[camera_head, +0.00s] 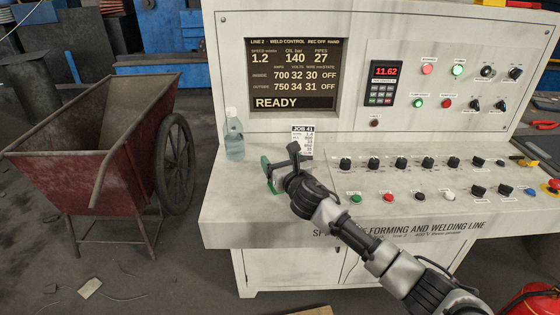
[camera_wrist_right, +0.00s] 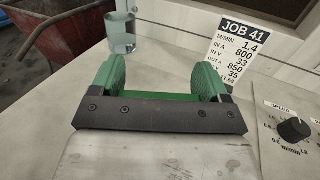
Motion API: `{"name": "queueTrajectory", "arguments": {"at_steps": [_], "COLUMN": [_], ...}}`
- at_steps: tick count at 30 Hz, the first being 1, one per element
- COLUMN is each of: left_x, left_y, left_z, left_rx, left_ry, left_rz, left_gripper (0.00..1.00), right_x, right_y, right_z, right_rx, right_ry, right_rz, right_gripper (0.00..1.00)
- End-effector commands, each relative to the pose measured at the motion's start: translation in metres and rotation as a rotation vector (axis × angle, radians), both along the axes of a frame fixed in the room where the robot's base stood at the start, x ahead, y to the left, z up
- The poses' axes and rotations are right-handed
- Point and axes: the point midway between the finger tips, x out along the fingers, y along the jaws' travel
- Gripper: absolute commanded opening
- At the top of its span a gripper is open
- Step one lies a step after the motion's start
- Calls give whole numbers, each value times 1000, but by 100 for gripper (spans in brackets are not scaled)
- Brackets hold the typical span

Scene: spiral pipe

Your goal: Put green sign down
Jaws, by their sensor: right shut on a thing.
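The green sign (camera_head: 269,174) is at the left part of the console's sloping ledge, seen nearly edge-on in the head view. My right gripper (camera_head: 284,169) is shut on it, just left of the JOB 41 card. In the right wrist view green shows between and along the jaws (camera_wrist_right: 160,97); the sign's face cannot be made out there. The sign is at or just above the ledge; I cannot tell whether it touches. My left gripper is not in view.
A clear bottle (camera_head: 235,139) stands behind and left of the gripper. The white JOB 41 card (camera_head: 303,141) stands close by on the right. Knobs and buttons (camera_head: 400,163) fill the ledge further right. The ledge's front left is bare. A red cart (camera_head: 90,150) stands left of the console.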

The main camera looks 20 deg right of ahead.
Motion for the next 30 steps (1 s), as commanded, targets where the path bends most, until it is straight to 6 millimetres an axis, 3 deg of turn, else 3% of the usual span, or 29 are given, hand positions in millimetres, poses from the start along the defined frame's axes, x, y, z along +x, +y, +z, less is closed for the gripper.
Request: {"name": "queueTrajectory", "arguments": {"at_steps": [2, 3, 8, 16, 19, 30], "left_x": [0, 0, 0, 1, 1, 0], "left_y": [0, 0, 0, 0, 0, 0], "left_z": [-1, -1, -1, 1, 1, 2], "left_rx": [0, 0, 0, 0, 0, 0], "left_ry": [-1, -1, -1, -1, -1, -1], "left_rz": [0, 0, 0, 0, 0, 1], "left_gripper": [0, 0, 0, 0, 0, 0], "right_x": [0, 0, 0, -1, -10, -85], "right_y": [0, 0, 0, 0, -2, -10], "right_z": [-1, -2, -1, 1, 0, -1], "right_rx": [0, 0, 0, 0, -1, -2], "right_ry": [0, 0, 0, -1, 0, 1], "right_rz": [0, 0, 0, 0, 1, 1], "right_gripper": [53, 78, 100, 100, 100, 100]}}
